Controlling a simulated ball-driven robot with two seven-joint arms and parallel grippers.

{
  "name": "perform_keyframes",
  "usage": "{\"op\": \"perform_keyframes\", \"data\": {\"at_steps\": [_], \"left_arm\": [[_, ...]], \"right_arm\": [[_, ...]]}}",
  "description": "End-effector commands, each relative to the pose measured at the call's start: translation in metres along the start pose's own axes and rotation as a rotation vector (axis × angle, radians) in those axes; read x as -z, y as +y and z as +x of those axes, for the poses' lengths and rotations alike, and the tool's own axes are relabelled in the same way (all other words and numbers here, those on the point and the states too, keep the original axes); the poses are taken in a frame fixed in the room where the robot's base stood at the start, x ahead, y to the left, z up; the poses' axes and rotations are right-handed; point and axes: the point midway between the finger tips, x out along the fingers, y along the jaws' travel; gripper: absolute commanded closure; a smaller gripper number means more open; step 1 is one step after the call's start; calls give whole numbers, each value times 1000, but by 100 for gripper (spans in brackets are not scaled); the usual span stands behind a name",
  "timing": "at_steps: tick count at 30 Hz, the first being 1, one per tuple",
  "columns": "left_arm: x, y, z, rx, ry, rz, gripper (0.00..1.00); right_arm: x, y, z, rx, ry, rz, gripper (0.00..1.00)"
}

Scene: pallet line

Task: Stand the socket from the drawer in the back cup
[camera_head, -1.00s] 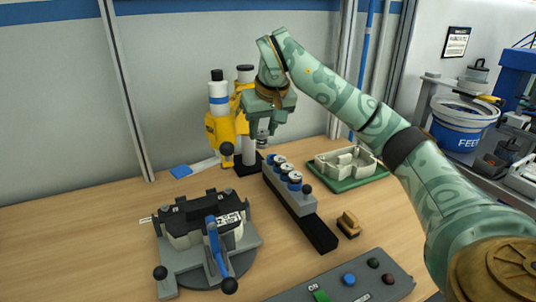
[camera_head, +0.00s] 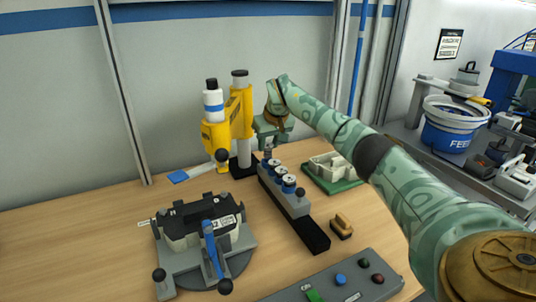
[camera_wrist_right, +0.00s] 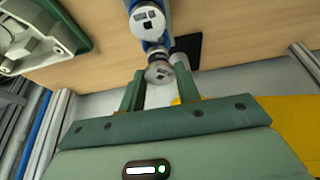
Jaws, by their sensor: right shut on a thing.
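My right gripper (camera_head: 268,145) is at the back end of the grey holder (camera_head: 298,207), pointing down. It is shut on a metal socket (camera_wrist_right: 160,73), which shows between the two fingers of the right gripper (camera_wrist_right: 159,92) in the wrist view. In the head view, the holder carries a row of blue-ringed cups with pale round tops (camera_head: 288,183). The wrist view shows a blue-ringed one (camera_wrist_right: 147,20) just ahead of the held socket. The socket's lower end is hidden, so I cannot tell whether it is in the back cup. My left gripper is not in view.
A yellow press (camera_head: 215,135) stands close left of the gripper. A green tray (camera_head: 328,182) with a grey casting lies to the right. A clamp fixture (camera_head: 190,268), a brush (camera_head: 341,227) and a button panel (camera_head: 335,290) are nearer. The left table area is clear.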

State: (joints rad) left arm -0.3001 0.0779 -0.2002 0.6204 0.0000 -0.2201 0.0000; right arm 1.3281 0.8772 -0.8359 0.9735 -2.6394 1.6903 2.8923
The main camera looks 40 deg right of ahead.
Motion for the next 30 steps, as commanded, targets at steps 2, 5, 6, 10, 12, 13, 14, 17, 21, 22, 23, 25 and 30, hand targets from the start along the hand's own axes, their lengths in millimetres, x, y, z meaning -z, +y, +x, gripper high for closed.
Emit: {"op": "perform_keyframes", "data": {"at_steps": [2, 5, 6, 10, 12, 13, 14, 17, 21, 22, 23, 25, 30], "left_arm": [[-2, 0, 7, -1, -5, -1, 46], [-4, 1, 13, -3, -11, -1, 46], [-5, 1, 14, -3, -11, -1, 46], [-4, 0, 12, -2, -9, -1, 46], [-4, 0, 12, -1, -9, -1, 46], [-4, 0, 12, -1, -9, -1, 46], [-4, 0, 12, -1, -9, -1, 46], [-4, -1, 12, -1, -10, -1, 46], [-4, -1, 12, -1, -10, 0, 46], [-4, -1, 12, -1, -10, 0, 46], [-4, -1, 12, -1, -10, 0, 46], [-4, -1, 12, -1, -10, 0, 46], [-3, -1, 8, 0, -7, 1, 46]], "right_arm": [[-6, 0, 16, -1, -5, -1, 90], [-12, 0, 30, -1, -5, -2, 90], [-13, 0, 32, 0, -4, -2, 90], [-12, 0, 30, 0, -2, -1, 90], [-12, 0, 30, 0, -2, -1, 90], [-12, 0, 30, 0, -2, -1, 90], [-12, 0, 30, 0, -2, -1, 90], [-13, 0, 32, 0, -3, 0, 59], [-13, 0, 32, 0, -3, 0, 46], [-13, 0, 32, 0, -3, 0, 46], [-13, 0, 32, 0, -3, 0, 46], [-13, 0, 32, 0, -3, -1, 46], [-11, 0, 21, 0, 1, -1, 46]]}}
